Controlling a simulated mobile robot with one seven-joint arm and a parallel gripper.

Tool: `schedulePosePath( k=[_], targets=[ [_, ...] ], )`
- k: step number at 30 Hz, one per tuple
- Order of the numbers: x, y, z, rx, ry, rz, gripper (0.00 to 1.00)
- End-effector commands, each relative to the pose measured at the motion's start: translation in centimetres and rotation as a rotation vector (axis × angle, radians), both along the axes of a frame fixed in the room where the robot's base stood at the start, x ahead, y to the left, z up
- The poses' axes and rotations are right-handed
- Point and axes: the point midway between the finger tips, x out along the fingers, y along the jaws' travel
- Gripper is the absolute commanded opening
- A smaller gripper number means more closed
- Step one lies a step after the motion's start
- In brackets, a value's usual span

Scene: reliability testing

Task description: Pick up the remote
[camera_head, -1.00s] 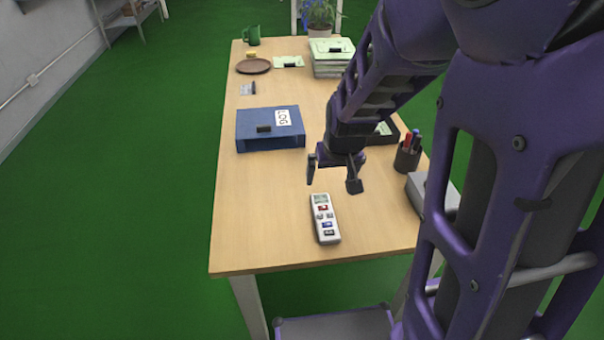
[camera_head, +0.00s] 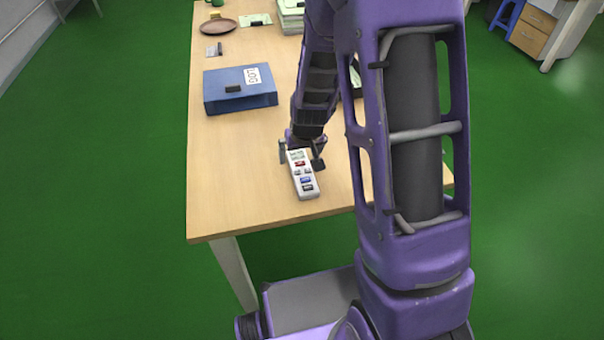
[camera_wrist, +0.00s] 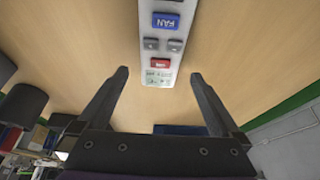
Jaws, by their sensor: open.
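The remote (camera_head: 301,178) is a light grey-white handset with a small display and red, blue and grey buttons. It lies on the wooden table (camera_head: 230,180) near the front edge. My gripper (camera_head: 300,160) is open at the remote's display end, with a finger to each side in the head view. In the wrist view the remote (camera_wrist: 164,40) shows from the top edge down to its display, between and beyond the fingertips of my gripper (camera_wrist: 158,77). The fingers do not touch it there. The rest of the remote is cut off in that view.
A blue LOG binder (camera_head: 240,90) with a small black object on it lies behind and left of the remote. A brown plate (camera_head: 219,26) and stacked papers (camera_head: 291,14) are at the far end. The table left of the remote is clear.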

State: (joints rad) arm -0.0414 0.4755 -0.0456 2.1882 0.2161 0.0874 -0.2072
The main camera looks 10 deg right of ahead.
Motion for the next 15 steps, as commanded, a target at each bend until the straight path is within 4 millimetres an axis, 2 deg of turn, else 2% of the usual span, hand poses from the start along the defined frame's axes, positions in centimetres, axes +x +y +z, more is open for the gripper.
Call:
schedulePosePath(
  k=[1, 6, 14, 15],
  targets=[
    [0.2, -0.1, -1.1, 0.001, 0.003, -0.002, 1.00],
    [1.0, -0.1, -2.7, 0.000, 0.001, -0.001, 1.00],
    [1.1, -0.1, -2.7, 0.000, 0.000, -0.001, 1.00],
    [1.1, -0.1, -2.7, 0.000, 0.000, -0.001, 0.95]
  ],
)
